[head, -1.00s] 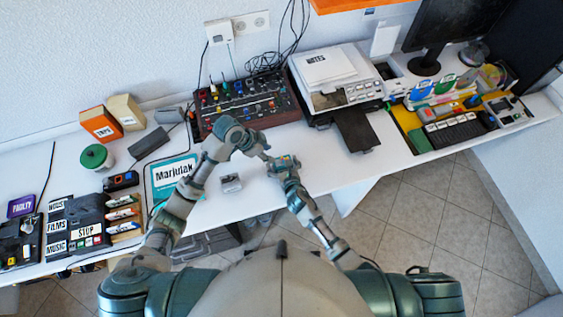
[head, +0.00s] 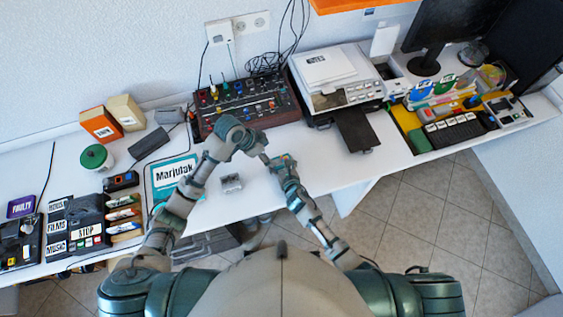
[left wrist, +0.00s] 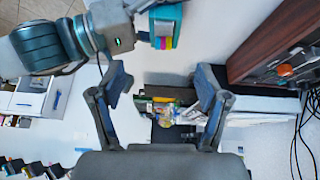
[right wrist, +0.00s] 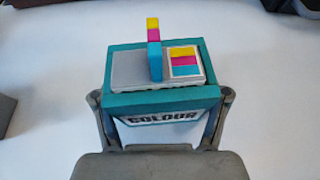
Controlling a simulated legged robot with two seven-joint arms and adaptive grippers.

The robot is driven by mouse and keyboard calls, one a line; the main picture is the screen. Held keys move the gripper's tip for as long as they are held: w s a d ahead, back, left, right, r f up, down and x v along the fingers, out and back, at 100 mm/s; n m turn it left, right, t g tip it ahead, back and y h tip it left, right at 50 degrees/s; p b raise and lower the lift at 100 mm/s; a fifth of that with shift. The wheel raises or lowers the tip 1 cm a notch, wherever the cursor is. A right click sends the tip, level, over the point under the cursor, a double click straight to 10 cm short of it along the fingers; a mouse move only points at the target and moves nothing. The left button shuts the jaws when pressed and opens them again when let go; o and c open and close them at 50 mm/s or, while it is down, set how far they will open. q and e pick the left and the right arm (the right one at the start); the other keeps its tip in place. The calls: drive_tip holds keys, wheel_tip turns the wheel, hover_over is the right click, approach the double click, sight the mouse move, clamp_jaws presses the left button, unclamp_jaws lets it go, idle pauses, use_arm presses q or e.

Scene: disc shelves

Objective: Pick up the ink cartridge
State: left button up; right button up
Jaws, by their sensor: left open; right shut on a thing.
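The ink cartridge (right wrist: 190,101) is a teal and grey box marked COLOUR, with pink, yellow and cyan patches. In the right wrist view my right gripper (right wrist: 160,108) has its fingers shut on the cartridge's two sides. In the head view the right gripper (head: 283,163) is over the white desk, and the cartridge is small there. My left gripper (left wrist: 160,85) is open and empty in the left wrist view. There the cartridge (left wrist: 165,28) shows beyond its fingers, near the right arm. In the head view the left gripper (head: 262,155) is close to the right one.
A mixer (head: 245,103) with knobs and cables stands behind the grippers. A printer (head: 335,78) with a black tray is to the right. A small grey object (head: 231,183) lies left of the right gripper. A Marjulak box (head: 174,177) lies further left.

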use_arm(q)
drive_tip(key=n, duration=0.1)
wheel_tip(320, 180, up, 4)
drive_tip(key=n+g+y, duration=0.2)
drive_tip(key=n+y, duration=0.3)
drive_tip(key=n, duration=1.2)
hover_over(283, 159)
wheel_tip(283, 159, down, 12)
drive_tip(key=c, duration=1.1)
